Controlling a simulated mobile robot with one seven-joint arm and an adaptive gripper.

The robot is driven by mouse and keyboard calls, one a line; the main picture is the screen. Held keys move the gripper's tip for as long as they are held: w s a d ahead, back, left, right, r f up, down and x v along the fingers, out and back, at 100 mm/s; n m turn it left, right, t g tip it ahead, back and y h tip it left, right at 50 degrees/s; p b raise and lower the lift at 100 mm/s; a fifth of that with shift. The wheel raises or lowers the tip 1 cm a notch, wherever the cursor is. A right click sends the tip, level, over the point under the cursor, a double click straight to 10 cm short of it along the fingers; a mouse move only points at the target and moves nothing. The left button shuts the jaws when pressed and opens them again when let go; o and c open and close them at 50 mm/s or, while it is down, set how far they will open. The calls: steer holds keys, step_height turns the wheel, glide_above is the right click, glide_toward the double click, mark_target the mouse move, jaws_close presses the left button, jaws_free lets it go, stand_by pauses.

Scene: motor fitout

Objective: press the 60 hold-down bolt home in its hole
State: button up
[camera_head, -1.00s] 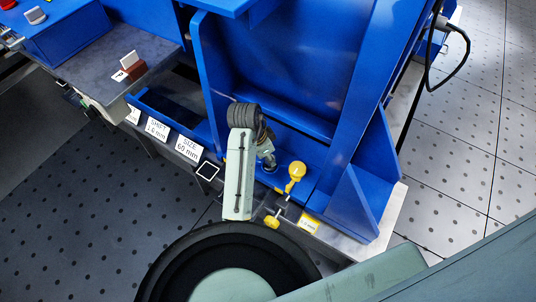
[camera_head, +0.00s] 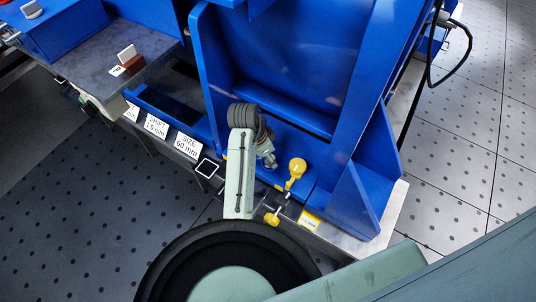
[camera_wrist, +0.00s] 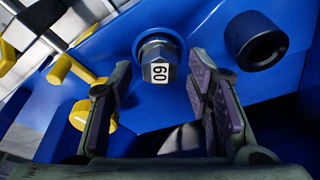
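The 60 hold-down bolt (camera_wrist: 158,62) shows in the wrist view, a grey hex head with a white label reading 60 upside down. It stands in a round collar on the blue plate (camera_wrist: 205,28). The collar hides its hole, and how deep the bolt sits cannot be told. My gripper (camera_wrist: 157,95) is open, with one finger either side below the bolt head in the picture, apart from it and empty. In the head view my gripper (camera_head: 269,160) points down at the blue base, and the bolt cannot be made out there.
A black ring (camera_wrist: 256,42) sits on the plate right of the bolt. A yellow knob (camera_head: 296,168) and a yellow handle (camera_head: 272,218) stand close to my gripper. Blue upright walls (camera_head: 300,60) rise behind. Size and shift labels (camera_head: 187,147) line the bench edge at left.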

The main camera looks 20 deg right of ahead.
mark_target(265, 162)
steer(key=shift+o, duration=0.2)
steer(key=v, duration=0.2)
steer(key=shift+a+r, duration=0.1)
steer(key=shift+r, duration=0.25)
steer(key=shift+w+a+r, duration=0.15)
steer(key=shift+w+r, duration=0.05)
steer(key=shift+r, duration=0.45)
steer(key=v, duration=0.8)
steer(key=shift+s, duration=0.3)
steer(key=shift+f, duration=0.1)
